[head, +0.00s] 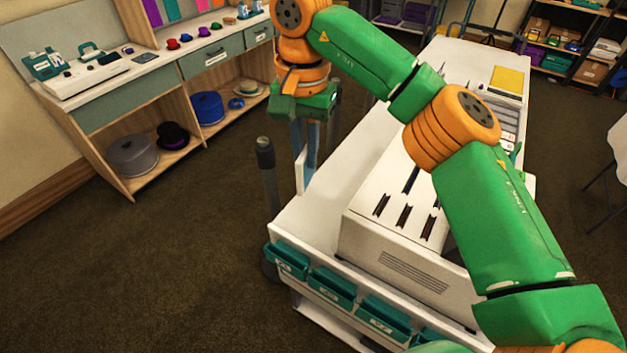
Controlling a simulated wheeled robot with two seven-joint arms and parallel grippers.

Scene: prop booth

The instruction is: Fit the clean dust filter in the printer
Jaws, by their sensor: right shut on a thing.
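My right gripper (306,160) hangs pointing down at the far left edge of the white cart. It is shut on a thin pale panel (300,173), seen almost edge-on and partly hidden by the fingers; I cannot tell for sure that it is the clean dust filter. A white boxy machine (375,245), apparently the printer, stands on the cart with several dark slots in its top and a vent grille on its near side. My right arm hides part of its right side. The gripper is apart from the machine, up and left of it. My left gripper is out of view.
The white cart (310,212) has teal bins (331,288) along its near side. A dark post (266,165) stands at its left. A yellow item (507,80) lies at the cart's far end. A wooden counter with shelves (128,92) stands left; open floor lies between.

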